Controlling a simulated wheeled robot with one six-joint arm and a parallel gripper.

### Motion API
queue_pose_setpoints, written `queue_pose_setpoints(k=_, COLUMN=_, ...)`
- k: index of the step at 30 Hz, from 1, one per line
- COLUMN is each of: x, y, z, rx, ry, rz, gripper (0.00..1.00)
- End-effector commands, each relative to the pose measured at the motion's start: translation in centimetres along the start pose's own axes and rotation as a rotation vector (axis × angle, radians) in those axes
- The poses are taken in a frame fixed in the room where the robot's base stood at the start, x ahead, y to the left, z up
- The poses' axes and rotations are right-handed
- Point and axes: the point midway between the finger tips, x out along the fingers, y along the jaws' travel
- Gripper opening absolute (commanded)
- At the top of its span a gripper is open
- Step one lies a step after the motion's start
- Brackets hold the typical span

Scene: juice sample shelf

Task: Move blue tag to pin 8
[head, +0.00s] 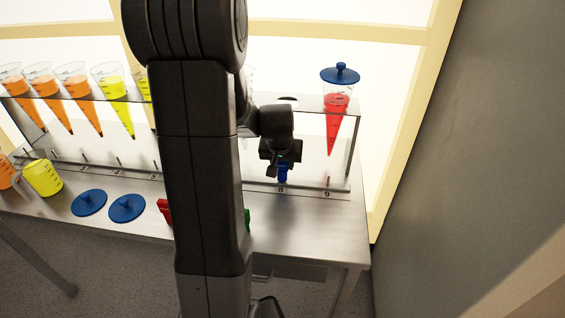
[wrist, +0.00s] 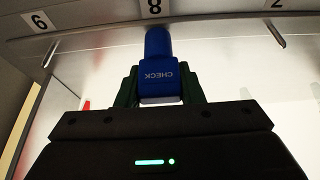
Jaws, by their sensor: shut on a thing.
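The blue tag (head: 282,174), marked CHECK, is between the fingers of my gripper (head: 281,160) at the shelf's lower rail. In the wrist view the blue tag (wrist: 158,82) is gripped by both dark green fingers of my gripper (wrist: 160,92). Its far end is at the rail just by the number 8 label (wrist: 154,7). Pin 8 is not visible; the tag covers that spot, and I cannot tell whether the tag is on it. The number 8 label also shows in the head view (head: 281,189), just below the tag.
Bare pins 9 (wrist: 48,53) and 7 (wrist: 275,34) flank the tag. A red cone with a blue lid (head: 340,74) hangs above right. A red tag (head: 164,211), a green tag (head: 247,219), blue lids (head: 127,208) and a yellow cup (head: 42,178) are on the table.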

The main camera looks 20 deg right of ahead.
Motion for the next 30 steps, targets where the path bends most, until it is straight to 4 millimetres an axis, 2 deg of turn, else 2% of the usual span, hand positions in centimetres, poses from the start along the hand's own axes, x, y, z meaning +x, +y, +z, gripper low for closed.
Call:
queue_pose_setpoints(k=6, x=0.1, y=0.0, z=0.1, rx=0.000, ry=0.000, rz=0.000, gripper=0.12)
queue_pose_setpoints(k=7, x=0.1, y=0.0, z=0.1, rx=0.000, ry=0.000, rz=0.000, gripper=0.36)
queue_pose_setpoints(k=10, x=0.1, y=0.0, z=0.1, rx=0.000, ry=0.000, rz=0.000, gripper=0.56)
queue_pose_setpoints(k=11, x=0.1, y=0.0, z=0.1, rx=0.000, ry=0.000, rz=0.000, gripper=0.59)
queue_pose_setpoints(k=19, x=0.1, y=0.0, z=0.1, rx=0.000, ry=0.000, rz=0.000, gripper=0.59)
queue_pose_setpoints(k=23, x=-0.6, y=0.0, z=0.0, rx=0.000, ry=0.002, rz=0.000, gripper=0.59)
queue_pose_setpoints(k=26, x=-1.9, y=0.0, z=-0.1, rx=0.000, ry=0.004, rz=0.000, gripper=0.59)
queue_pose_setpoints(k=30, x=-4.7, y=0.0, z=-0.1, rx=0.000, ry=0.006, rz=0.000, gripper=0.59)
